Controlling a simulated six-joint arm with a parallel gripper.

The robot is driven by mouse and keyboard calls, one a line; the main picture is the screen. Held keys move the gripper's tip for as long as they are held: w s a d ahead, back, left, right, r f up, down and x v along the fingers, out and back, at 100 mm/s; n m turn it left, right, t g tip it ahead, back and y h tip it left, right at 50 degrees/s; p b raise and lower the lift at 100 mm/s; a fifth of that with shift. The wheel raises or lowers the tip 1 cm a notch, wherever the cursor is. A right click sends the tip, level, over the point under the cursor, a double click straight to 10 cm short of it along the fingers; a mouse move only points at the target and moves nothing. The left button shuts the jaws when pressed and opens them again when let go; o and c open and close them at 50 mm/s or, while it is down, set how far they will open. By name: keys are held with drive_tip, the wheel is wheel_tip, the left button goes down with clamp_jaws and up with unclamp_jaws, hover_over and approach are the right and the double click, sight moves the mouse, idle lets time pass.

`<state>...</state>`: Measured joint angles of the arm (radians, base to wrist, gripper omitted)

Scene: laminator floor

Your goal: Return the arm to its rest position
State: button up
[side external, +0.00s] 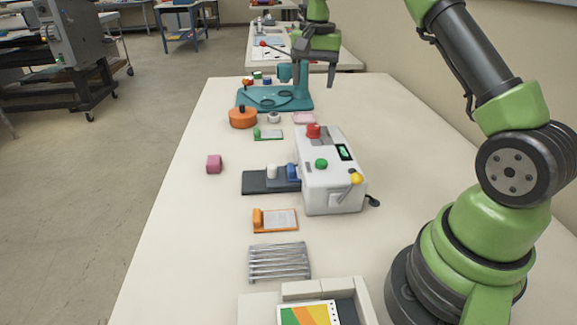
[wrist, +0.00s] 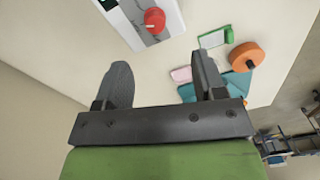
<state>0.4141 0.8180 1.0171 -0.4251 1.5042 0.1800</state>
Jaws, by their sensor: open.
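My gripper (side external: 314,70) is high at the far end of the table, above and beyond the white machine. Nothing is held. The arm comes from its base at the right front, and its upper part runs out of the top of the side view. The white machine (side external: 330,195), with red and green buttons and a yellow knob, stands mid-table, clear of my gripper.
A teal stand (side external: 297,101) is near the far edge below my gripper. An orange round thing (side external: 242,118), a pink block (side external: 214,164), an orange clipboard (side external: 282,221), a metal rack (side external: 280,262) and a pale tray (side external: 360,300) lie along the table.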

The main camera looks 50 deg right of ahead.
drive_tip(key=s+a+r+n+t, duration=0.35)
drive_tip(key=s+a+r, duration=0.55)
drive_tip(key=a+r, duration=0.3)
drive_tip(key=s+a+f+n+t+y, duration=0.1)
drive_tip(key=s+a+n, duration=0.1)
drive_tip(key=s, duration=0.5)
drive_tip(key=s+a+f+n+t+y, duration=0.1)
drive_tip(key=s+a+n+t, duration=0.1)
drive_tip(key=s+a, duration=0.3)
drive_tip(key=s, duration=0.2)
drive_tip(key=shift+s, duration=0.3)
